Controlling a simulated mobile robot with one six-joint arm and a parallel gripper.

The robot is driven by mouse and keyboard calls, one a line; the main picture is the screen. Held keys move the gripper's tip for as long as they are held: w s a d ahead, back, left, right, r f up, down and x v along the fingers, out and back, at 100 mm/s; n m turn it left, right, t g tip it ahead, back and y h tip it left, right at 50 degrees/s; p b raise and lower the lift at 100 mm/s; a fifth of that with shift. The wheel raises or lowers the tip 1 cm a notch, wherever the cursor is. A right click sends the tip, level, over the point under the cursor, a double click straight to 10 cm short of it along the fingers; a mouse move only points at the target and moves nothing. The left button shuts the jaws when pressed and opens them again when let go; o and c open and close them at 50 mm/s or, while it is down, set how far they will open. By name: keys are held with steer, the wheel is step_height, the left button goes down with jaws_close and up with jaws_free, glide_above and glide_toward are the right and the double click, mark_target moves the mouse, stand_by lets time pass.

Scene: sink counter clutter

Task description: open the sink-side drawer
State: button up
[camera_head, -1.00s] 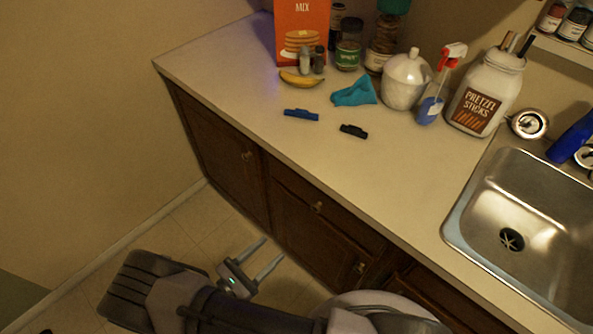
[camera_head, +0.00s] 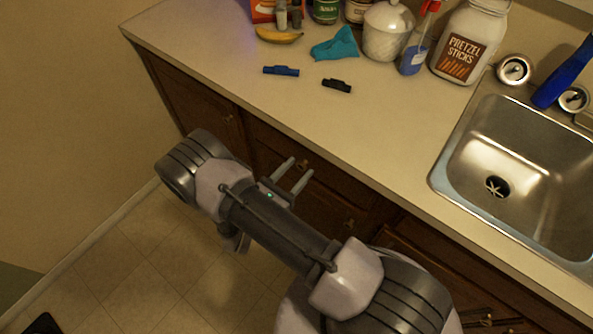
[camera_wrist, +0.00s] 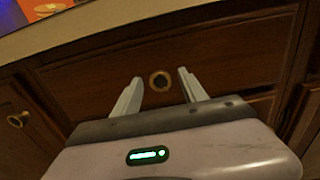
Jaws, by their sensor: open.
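The drawer (camera_head: 325,172) is a dark wood front just under the counter edge, left of the sink. It is shut. Its small round brass knob (camera_head: 303,166) shows beside my gripper's fingertips. My gripper (camera_head: 297,166) is open and empty in front of the drawer, fingers pointing at it. In the wrist view the drawer front (camera_wrist: 215,50) fills the middle, and the knob (camera_wrist: 160,81) sits between the two open fingers of my gripper (camera_wrist: 161,77), near tip level. I cannot tell how far the tips are from the drawer face.
The counter (camera_head: 370,130) overhangs just above the drawer. The steel sink (camera_head: 520,170) is to the right. A blue clip (camera_head: 281,71), a black clip (camera_head: 337,85) and a teal cloth (camera_head: 335,45) lie on the counter. A cabinet door knob (camera_head: 349,224) is below the drawer.

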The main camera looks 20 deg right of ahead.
jaws_close()
stand_by(1.4)
